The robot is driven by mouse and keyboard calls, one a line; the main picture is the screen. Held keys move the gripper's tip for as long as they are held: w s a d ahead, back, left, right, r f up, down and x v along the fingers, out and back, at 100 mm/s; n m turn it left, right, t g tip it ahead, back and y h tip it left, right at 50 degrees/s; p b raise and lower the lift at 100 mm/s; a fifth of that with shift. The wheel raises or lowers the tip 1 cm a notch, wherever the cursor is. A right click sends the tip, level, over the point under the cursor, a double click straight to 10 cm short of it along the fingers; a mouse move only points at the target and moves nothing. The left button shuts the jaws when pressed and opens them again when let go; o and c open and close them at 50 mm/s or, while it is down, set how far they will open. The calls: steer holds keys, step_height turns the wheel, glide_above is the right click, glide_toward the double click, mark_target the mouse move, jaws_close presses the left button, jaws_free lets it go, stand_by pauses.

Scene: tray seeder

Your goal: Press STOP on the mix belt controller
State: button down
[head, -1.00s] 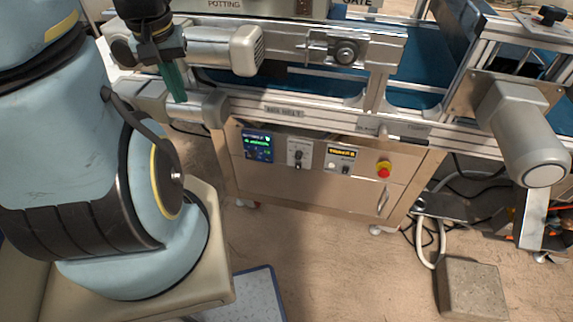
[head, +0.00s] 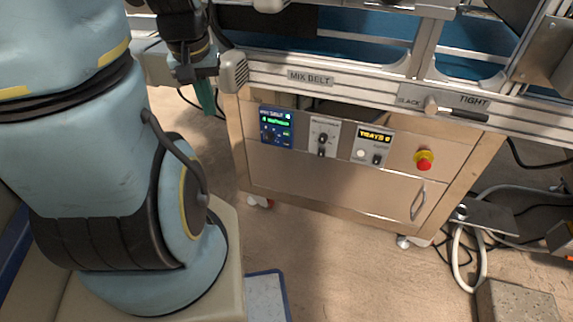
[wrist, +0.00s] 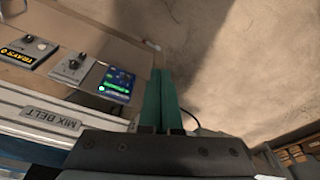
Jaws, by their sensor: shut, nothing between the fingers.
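The mix belt controller (head: 277,126) is a small blue screen with a green line and small buttons, on the upper left of a beige cabinet front under the belt. It also shows in the wrist view (wrist: 116,84), left of the fingers. Its button labels are too small to read. My gripper (head: 208,97) has green fingers. It hangs up and left of the controller in the head view, apart from it. In the wrist view the fingers (wrist: 161,92) are together and empty, pointing past the cabinet's edge toward the floor.
Right of the controller are a knob panel (head: 323,137), a yellow "TRAYS 0" counter (head: 373,146) and a red emergency button (head: 424,161). The belt's rail with the "MIX BELT" label (head: 310,77) runs above. A concrete block (head: 515,300) lies at the lower right.

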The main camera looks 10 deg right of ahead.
mark_target(287, 144)
steer(key=w+d+f+t+b, duration=0.25)
steer(key=w+d+f, duration=0.2)
steer(key=f, duration=0.35)
steer(key=w+d+f+t+b, duration=0.2)
steer(key=w+d+f+b, duration=0.25)
steer(key=f, duration=0.45)
steer(key=w+d+f+t+b, duration=0.25)
steer(key=d+f, duration=0.25)
steer(key=f, duration=0.3)
steer(key=s+f+m+t+y, duration=0.2)
steer(key=s+f+t+y, duration=0.2)
steer(key=s+t+y, duration=0.1)
steer(key=shift+m+t+b, duration=0.35)
steer(key=shift+m+t, duration=0.05)
steer(key=shift+t, duration=0.2)
steer(key=shift+d+f, duration=0.1)
steer(key=w+d, duration=0.4)
steer(key=w, duration=0.3)
steer(key=shift+w+b, duration=0.3)
steer(key=shift+w, duration=0.1)
steer(key=shift+w+d, duration=0.1)
steer(key=shift+d, duration=0.05)
steer(key=shift+w+d, duration=0.15)
steer(key=shift+w, duration=0.1)
